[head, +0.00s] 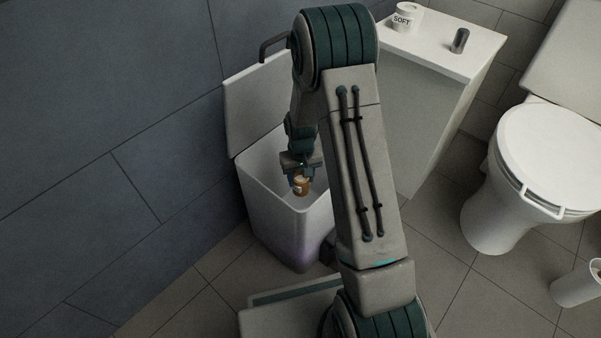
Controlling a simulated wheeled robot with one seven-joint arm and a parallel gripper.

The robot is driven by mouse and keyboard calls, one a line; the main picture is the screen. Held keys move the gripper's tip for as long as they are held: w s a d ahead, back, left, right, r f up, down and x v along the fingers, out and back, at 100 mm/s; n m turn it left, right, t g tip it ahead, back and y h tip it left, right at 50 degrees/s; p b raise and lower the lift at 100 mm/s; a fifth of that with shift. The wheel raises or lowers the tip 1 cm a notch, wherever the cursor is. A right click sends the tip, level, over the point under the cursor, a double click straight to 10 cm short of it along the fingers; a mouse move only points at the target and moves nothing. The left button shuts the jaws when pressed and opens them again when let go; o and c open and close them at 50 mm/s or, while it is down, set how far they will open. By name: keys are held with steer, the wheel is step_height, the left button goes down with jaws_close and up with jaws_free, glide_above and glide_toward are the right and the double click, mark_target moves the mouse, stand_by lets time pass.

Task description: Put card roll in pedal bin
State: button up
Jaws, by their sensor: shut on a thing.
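The card roll (301,187) is a small brown cylinder with a pale patch. My gripper (300,177) is shut on its upper part, and the roll hangs below the fingers. The pedal bin (296,232) is a white, tapered box standing against the dark wall. Its lid (262,97) is raised and leans back, so the bin's mouth is open. In the head view my gripper and the roll appear over the bin's mouth. The exact height of the roll relative to the rim is hard to tell. My arm hides the bin's right side.
A white cabinet (425,95) stands behind my arm, with a paper roll marked SOFT (404,18) and a dark grey cylinder (459,41) on top. A toilet (545,160) is at the right. Tiled floor between is clear.

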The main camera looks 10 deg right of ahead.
step_height(320, 180, down, 19)
steer(key=shift+r, duration=0.2)
stand_by(0.5)
steer(key=o, duration=1.2)
steer(key=shift+c, duration=0.2)
steer(key=shift+r, duration=0.1)
step_height(320, 180, up, 14)
steer(key=p, duration=0.6)
